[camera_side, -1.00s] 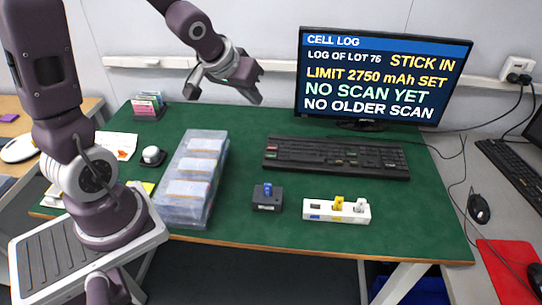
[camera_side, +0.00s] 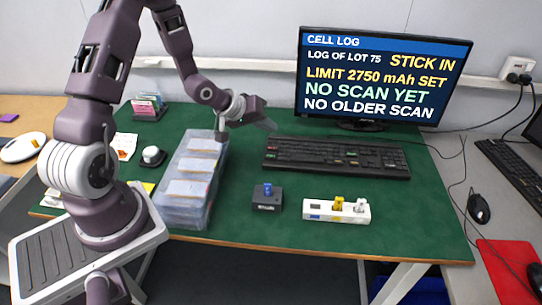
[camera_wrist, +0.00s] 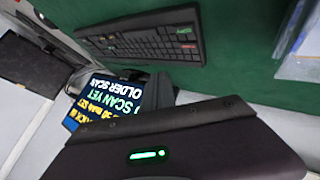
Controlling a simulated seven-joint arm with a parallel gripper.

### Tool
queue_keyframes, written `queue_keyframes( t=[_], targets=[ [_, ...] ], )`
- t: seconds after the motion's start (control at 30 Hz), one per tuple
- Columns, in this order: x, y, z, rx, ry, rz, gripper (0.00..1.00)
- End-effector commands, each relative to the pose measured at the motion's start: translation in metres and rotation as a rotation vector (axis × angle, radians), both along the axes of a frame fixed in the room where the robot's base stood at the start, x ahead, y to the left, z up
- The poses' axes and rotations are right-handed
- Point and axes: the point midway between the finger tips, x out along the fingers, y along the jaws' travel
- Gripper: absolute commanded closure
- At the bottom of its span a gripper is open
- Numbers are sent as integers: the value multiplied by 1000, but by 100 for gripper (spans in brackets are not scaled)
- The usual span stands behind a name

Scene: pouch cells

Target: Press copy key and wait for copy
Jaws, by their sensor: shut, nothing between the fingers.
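The black keyboard (camera_side: 335,158) lies on the green table in front of the monitor (camera_side: 383,78); a few keys are green or red, and their labels are too small to read. The screen reads CELL LOG, LOG OF LOT 75, STICK IN, LIMIT 2750 mAh SET, NO SCAN YET, NO OLDER SCAN. My gripper (camera_side: 268,123) is shut and empty, in the air left of the keyboard and apart from it.
Clear boxes of pouches (camera_side: 195,175) stand left. A white-and-black button (camera_side: 152,156) lies further left. Green table (camera_side: 400,220) is free at right.

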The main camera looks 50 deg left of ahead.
Motion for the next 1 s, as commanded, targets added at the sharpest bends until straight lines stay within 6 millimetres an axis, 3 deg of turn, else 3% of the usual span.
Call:
queue_keyframes(
  t=[0.3,0.5,1.0],
  targets=[
    [-1,0,-48,1,3,0,100],
    [0,0,-68,1,2,0,100],
    [0,0,-73,4,0,-1,100]
  ],
)
